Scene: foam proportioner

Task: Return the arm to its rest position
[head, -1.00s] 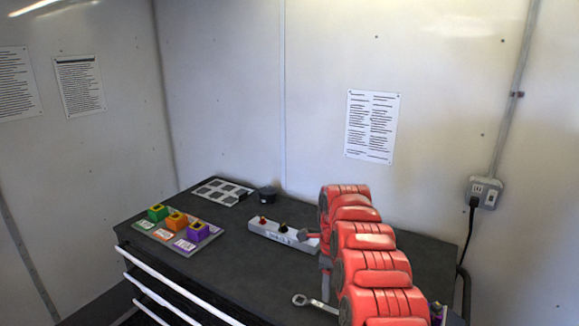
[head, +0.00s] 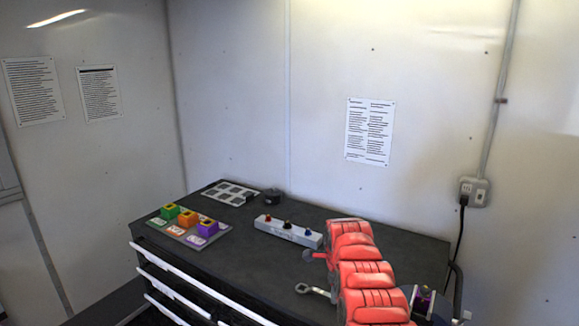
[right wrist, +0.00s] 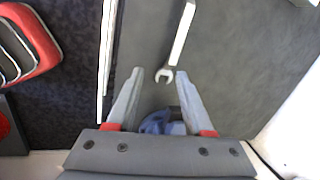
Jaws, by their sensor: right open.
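My red right arm (head: 362,275) reaches in from the lower right of the head view over the worktop; its gripper cannot be made out clearly there. In the right wrist view my right gripper (right wrist: 160,74) has its two grey fingers apart, with nothing clamped between the tips. A metal wrench (right wrist: 181,35) lies on the dark worktop beyond the fingertips, its open end near them. In the head view a wrench (head: 314,291) lies left of the arm. My left gripper is not in view.
The workbench top (head: 255,265) holds a grey box with coloured knobs (head: 289,232), a tray with green, orange and purple blocks (head: 189,224), a grid plate (head: 230,193) and a small black object (head: 273,196). A dark item with purple (head: 424,301) sits right of my arm. A blue object (right wrist: 158,123) shows between the finger bases.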

